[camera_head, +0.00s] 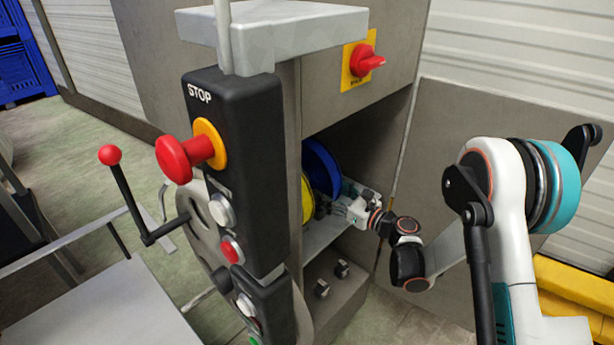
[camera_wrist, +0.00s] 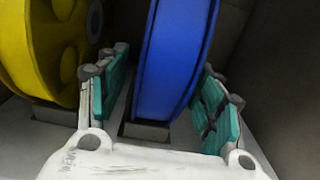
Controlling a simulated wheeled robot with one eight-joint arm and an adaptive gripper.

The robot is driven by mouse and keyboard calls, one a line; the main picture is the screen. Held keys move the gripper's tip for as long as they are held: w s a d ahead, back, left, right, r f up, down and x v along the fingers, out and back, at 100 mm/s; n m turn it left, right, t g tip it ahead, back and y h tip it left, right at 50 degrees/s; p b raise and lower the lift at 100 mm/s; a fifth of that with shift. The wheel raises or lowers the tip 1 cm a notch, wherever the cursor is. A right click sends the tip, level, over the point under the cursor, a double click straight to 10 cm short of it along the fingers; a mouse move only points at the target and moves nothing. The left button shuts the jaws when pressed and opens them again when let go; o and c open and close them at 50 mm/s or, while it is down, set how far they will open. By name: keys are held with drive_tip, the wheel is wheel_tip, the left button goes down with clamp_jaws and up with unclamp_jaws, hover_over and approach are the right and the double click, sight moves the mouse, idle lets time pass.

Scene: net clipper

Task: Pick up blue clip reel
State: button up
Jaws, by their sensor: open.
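The blue clip reel (camera_head: 322,168) stands upright inside the machine's open compartment, partly hidden by the post in the head view. In the wrist view the blue reel (camera_wrist: 174,60) stands between the two teal-padded fingers of my gripper (camera_wrist: 160,100). My gripper (camera_head: 352,202) is open, with a finger on each side of the reel's lower part. A gap shows between the reel and the left finger; the right finger is close to the reel, and I cannot tell whether it touches.
A yellow reel (camera_wrist: 40,50) stands just left of the left finger; it also shows in the head view (camera_head: 307,200). The compartment's shelf (camera_head: 325,236) lies below. A dark wall (camera_wrist: 285,80) is on the right. The control panel (camera_head: 240,170) with red stop button stands left of the opening.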

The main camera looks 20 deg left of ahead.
sight(317, 185)
drive_tip(key=x, duration=0.1)
drive_tip(key=b+x, duration=0.1)
drive_tip(key=x, duration=0.1)
drive_tip(key=b+x, duration=0.1)
drive_tip(key=shift+w+a+f, duration=0.1)
drive_tip(key=shift+a+f, duration=0.05)
drive_tip(key=shift+f, duration=0.15)
drive_tip(key=shift+w+a+r, duration=0.15)
drive_tip(key=shift+w+a, duration=0.05)
drive_tip(key=shift+a, duration=0.25)
clamp_jaws()
